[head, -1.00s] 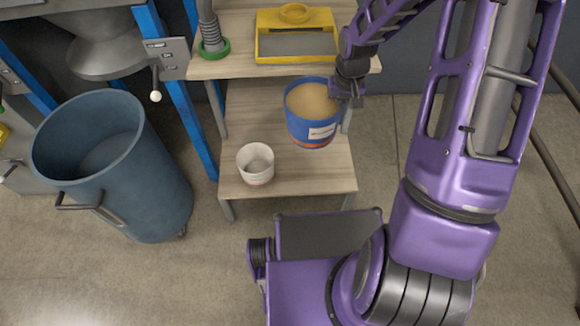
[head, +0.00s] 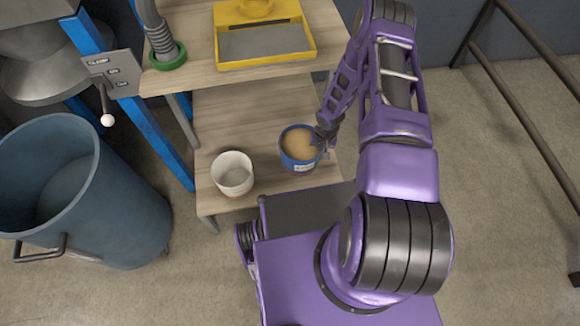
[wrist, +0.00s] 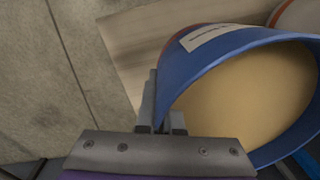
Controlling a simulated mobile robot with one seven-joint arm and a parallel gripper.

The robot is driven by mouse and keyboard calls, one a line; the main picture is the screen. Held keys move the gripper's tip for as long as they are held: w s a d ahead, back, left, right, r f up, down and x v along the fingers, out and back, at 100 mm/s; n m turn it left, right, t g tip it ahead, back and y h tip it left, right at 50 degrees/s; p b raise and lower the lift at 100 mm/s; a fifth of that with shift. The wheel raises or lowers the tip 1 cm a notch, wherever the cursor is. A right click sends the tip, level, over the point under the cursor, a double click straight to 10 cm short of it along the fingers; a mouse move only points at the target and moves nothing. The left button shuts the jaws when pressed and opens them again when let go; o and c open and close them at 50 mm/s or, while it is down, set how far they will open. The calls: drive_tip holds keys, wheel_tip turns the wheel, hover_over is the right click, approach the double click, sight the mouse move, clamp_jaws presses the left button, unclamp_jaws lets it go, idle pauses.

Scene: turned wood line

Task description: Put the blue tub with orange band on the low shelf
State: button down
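The blue tub with orange band (head: 289,160) is upright at the low shelf (head: 235,115), near its front right. It holds tan contents and has a white label; the band is mostly hidden in the head view. My gripper (head: 321,143) is at the tub's right rim. In the wrist view, the fingers of my gripper (wrist: 160,115) are shut on the wall of the tub (wrist: 205,75). I cannot tell whether the tub's base touches the shelf or hangs just above it.
A white pot (head: 232,182) stands on the low shelf just left of the tub. The upper shelf (head: 195,68) bears a yellow tray (head: 303,53) and a hose with a green ring (head: 168,60). A big blue bin (head: 125,200) stands at the left. Low-shelf boards behind the tub are clear.

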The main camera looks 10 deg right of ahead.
wheel_tip(320, 180, down, 10)
drive_tip(key=shift+r+b, duration=0.15)
drive_tip(key=shift+b, duration=0.9)
drive_tip(key=c, duration=1.5)
unclamp_jaws()
drive_tip(key=shift+f, duration=0.2)
drive_tip(key=o, duration=0.4)
drive_tip(key=shift+r, duration=0.15)
drive_tip(key=r+p, duration=0.1)
drive_tip(key=r, duration=0.7)
drive_tip(key=r+p, duration=0.1)
drive_tip(key=r, duration=0.3)
drive_tip(key=shift+s+d+p, duration=0.2)
drive_tip(key=shift+d+p, duration=0.1)
